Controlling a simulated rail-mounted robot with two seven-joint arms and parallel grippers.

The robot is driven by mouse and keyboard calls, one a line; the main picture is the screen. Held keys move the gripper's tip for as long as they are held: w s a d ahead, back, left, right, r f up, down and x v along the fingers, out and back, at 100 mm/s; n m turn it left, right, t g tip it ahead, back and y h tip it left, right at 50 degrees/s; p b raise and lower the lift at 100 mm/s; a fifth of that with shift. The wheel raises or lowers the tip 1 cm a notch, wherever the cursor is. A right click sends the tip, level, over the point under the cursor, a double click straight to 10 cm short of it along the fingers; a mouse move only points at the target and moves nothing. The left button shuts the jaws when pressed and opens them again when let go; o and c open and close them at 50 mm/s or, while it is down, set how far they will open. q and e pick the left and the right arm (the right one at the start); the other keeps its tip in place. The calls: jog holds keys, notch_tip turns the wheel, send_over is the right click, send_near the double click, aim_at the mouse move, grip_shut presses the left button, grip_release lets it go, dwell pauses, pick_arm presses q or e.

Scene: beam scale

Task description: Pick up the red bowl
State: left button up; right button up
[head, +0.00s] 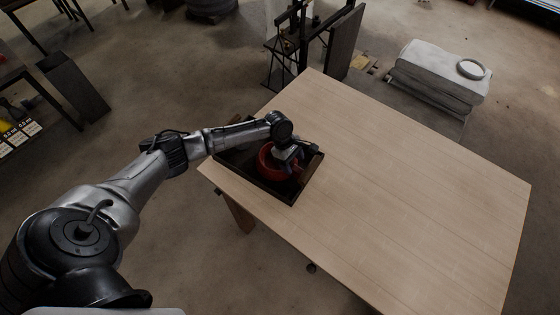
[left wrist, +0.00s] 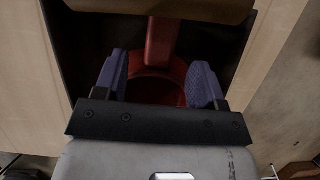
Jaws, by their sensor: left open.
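The red bowl (head: 265,163) sits inside a dark open tray (head: 279,196) at the left end of the wooden table. My left gripper (head: 291,160) is over the bowl and hides part of it. In the left wrist view my left gripper (left wrist: 160,82) is open, with its two bluish fingers apart and the red bowl (left wrist: 158,88) showing between and beyond them. A red upright strip rises at the far side of the bowl in that view. I cannot tell whether the fingers touch the bowl. My right gripper is not in view.
The tray walls surround the bowl closely. The rest of the wooden tabletop (head: 410,190) is clear. A dark frame and panel (head: 343,42) stand behind the table.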

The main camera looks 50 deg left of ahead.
aim_at(295, 168)
pick_arm(q)
jog(key=shift+x, duration=2.5)
jog(key=shift+a, duration=0.1)
jog(key=shift+c, duration=0.3)
grip_shut()
